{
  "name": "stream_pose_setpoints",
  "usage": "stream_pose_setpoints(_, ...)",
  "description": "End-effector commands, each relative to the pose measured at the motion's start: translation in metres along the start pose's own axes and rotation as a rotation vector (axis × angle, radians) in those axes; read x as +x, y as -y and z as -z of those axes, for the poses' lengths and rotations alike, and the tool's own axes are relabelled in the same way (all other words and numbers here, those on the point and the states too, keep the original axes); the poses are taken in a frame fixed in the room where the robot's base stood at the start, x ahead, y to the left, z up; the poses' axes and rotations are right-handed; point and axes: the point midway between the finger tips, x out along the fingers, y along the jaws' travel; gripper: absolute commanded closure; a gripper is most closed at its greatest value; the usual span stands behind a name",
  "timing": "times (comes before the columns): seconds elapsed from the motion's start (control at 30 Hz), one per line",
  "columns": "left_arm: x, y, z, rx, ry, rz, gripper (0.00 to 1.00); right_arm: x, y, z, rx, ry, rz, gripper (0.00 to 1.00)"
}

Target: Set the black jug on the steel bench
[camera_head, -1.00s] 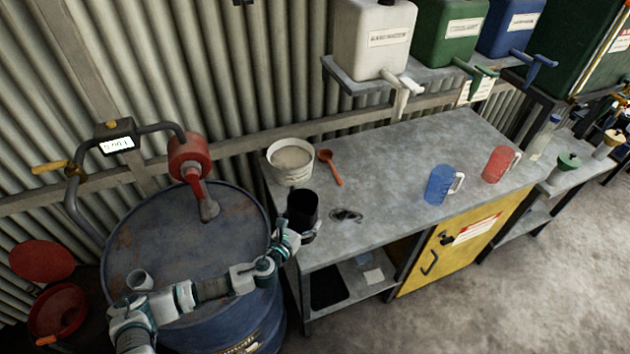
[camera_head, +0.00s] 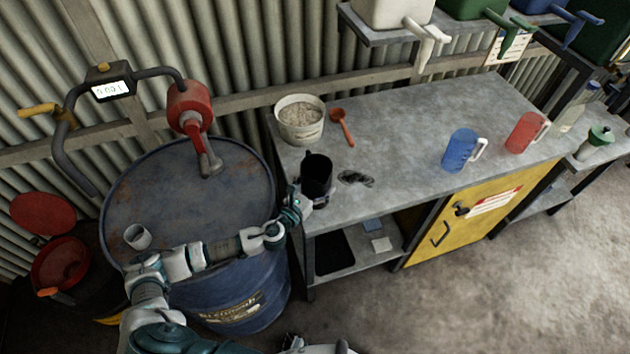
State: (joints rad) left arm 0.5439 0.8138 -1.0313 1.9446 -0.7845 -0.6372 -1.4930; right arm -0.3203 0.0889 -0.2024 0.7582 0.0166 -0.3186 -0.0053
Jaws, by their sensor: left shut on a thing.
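The black jug (camera_head: 317,171) is upright at the near left end of the steel bench (camera_head: 405,165). Its open mouth faces up. My left arm reaches across the blue drum from the lower left. My left gripper (camera_head: 304,199) is shut on the jug at its lower left side, and the fingers are partly hidden by the jug and the wrist. The jug's base is over or on the bench top; I cannot tell whether it touches. A white and dark part of mine (camera_head: 315,347) shows at the bottom edge, too cut off to read its jaws.
A white tub (camera_head: 300,122) and a red scoop (camera_head: 342,126) are behind the jug. A dark patch (camera_head: 356,179) lies just right of it. Blue (camera_head: 460,151) and red (camera_head: 524,132) jugs stand farther right. The blue drum (camera_head: 240,205) carries a red pump and a small cup (camera_head: 138,237).

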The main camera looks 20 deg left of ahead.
Motion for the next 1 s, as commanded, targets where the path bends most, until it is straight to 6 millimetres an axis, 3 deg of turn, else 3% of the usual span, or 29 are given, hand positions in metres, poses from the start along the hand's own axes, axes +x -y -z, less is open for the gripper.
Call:
stream_pose_setpoints(0.97,0.0002,-0.0008,0.0119,-0.002,0.0,0.0,0.69,0.0067,0.0002,0.0053,0.001,0.0,-0.001,0.0)
stream_pose_setpoints(1.0,0.0001,-0.0011,0.011,-0.002,0.0,0.0,0.0,0.006,0.0003,0.0055,0.001,-0.001,-0.001,0.0)
